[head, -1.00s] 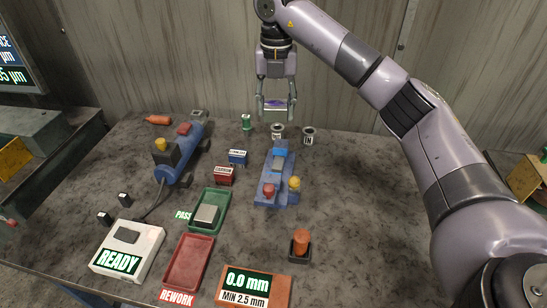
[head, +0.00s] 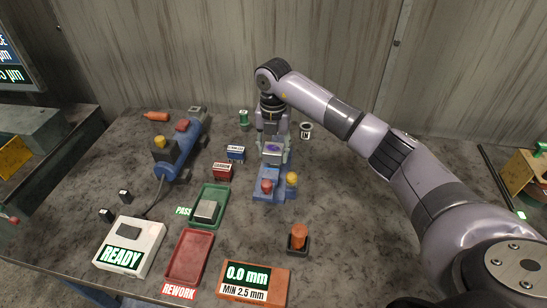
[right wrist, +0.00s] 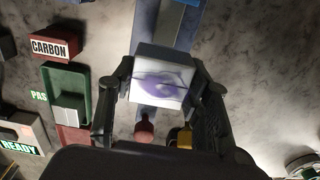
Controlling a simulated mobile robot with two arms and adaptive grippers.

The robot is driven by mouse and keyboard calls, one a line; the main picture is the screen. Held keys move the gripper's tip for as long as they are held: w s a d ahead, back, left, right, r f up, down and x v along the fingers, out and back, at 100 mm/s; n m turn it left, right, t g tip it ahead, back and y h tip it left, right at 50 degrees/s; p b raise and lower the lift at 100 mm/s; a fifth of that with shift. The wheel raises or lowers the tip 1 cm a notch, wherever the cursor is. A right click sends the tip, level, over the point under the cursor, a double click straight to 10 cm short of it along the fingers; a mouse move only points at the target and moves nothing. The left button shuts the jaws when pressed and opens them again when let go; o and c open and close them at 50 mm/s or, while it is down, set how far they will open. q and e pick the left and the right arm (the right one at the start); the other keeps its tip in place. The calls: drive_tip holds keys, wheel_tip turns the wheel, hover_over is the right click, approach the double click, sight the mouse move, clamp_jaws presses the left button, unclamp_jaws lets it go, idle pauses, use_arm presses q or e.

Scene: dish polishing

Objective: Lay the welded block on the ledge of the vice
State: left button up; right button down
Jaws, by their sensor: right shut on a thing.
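The welded block (head: 273,149) is pale with a purple weld mark on its face. My right gripper (head: 273,156) is shut on it, one finger on each side. The right wrist view shows the block (right wrist: 162,78) between the two fingers (right wrist: 160,90). The blue vice (head: 266,190) stands on the table, with a red knob and a yellow knob at its near end. The block is over the vice in the head view and hides much of it. I cannot tell whether the block touches the ledge. My left gripper is not in view.
A green PASS tray (head: 220,192) with a grey block (head: 206,211) and a red REWORK tray (head: 190,256) lie left of the vice. A blue machine (head: 178,158) stands further left. Cans stand behind.

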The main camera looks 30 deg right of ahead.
sight(273, 160)
wheel_tip(273, 160, down, 3)
drive_tip(key=shift+f+p, duration=0.2)
drive_tip(key=shift+p, duration=0.25)
drive_tip(key=shift+f, duration=0.3)
drive_tip(key=shift+f, duration=0.2)
drive_tip(key=c, duration=0.8)
unclamp_jaws()
drive_tip(key=shift+c, duration=0.2)
drive_tip(key=shift+r, duration=0.1)
